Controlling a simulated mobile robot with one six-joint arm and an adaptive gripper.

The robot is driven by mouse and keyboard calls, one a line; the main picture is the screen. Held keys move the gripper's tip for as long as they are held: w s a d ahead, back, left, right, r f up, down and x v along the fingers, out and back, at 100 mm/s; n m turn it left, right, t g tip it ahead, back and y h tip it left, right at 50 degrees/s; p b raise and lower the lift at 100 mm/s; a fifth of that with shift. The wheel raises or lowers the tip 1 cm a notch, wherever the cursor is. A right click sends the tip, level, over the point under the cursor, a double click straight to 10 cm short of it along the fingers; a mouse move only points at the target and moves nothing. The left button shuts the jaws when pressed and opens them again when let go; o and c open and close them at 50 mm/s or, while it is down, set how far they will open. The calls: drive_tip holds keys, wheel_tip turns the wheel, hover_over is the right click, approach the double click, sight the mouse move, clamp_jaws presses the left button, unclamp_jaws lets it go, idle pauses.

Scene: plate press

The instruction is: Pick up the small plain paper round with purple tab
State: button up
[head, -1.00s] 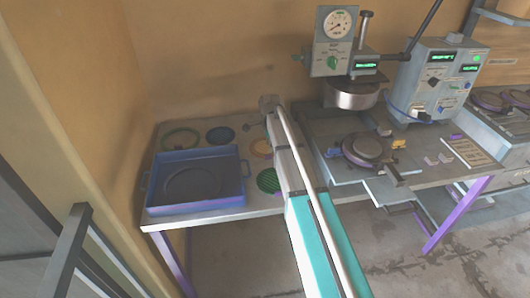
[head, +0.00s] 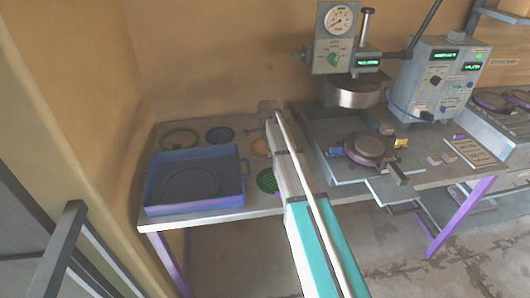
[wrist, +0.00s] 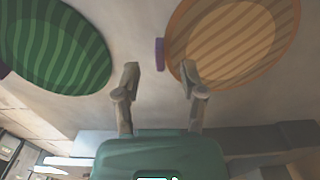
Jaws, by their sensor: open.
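A tan round (wrist: 235,38) with darker stripes and a paler middle lies flat at the upper right of the wrist view; a purple tab (wrist: 160,54) sits at its left edge. In the head view the tan round (head: 260,147) is partly hidden by my arm. My gripper (wrist: 158,72) is open and empty, its fingertips on either side of the line below the purple tab. The right fingertip overlaps the round's lower left edge in the picture; I cannot tell if they touch. No fully plain round is clear to see.
A green striped round (wrist: 58,45) lies left of the gripper. A green ring-like round (head: 180,138) and a grey-blue round (head: 220,135) lie at the table's back. A blue tray (head: 195,205) stands at the front left. The press (head: 352,92) stands right of my arm.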

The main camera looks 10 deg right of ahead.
drive_tip(key=shift+f+b, duration=0.85)
drive_tip(key=shift+f, duration=0.3)
drive_tip(key=shift+c, duration=0.3)
clamp_jaws()
